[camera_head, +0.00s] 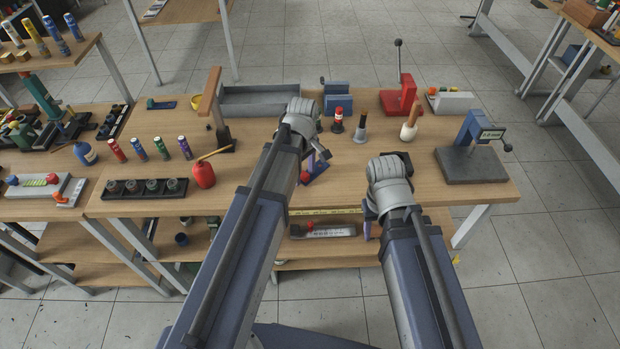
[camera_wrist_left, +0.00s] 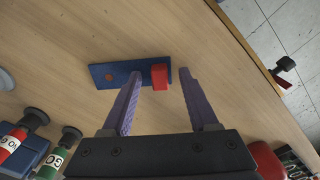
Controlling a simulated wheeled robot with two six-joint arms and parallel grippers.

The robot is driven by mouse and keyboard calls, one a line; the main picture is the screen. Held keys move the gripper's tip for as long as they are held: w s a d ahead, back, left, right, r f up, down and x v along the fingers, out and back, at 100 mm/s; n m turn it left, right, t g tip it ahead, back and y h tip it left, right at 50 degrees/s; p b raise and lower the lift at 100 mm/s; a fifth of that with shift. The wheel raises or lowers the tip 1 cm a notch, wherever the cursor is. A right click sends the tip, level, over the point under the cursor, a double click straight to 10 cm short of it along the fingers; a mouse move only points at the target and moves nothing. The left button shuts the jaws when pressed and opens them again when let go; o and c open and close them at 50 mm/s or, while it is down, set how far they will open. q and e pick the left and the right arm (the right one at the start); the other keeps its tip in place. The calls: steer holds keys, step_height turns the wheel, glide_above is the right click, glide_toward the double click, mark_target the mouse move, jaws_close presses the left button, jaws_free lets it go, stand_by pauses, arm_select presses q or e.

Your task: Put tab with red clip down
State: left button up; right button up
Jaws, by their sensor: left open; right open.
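A flat blue tab (camera_wrist_left: 119,72) with a red clip (camera_wrist_left: 160,77) near its right end lies on the wooden tabletop in the left wrist view. My left gripper (camera_wrist_left: 160,74) is open, with its two purple fingers apart on either side of the red clip. In the head view the blue tab (camera_head: 316,173) shows partly behind my left arm, and my left gripper (camera_head: 318,155) is above it. My right gripper (camera_head: 369,211) is open at the front table edge, partly hidden by its own wrist, with nothing seen in it.
A red-and-white bottle (camera_head: 338,119) and a grey cone-shaped piece (camera_head: 361,129) stand behind the tab. A red lever press (camera_head: 402,100) and a blue press (camera_head: 473,133) stand to the right. A red oil can (camera_head: 203,174) stands at left. Bare tabletop surrounds the tab.

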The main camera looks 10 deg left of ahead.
arm_select(q)
steer(key=shift+r, duration=0.1)
jaws_close()
stand_by(0.3)
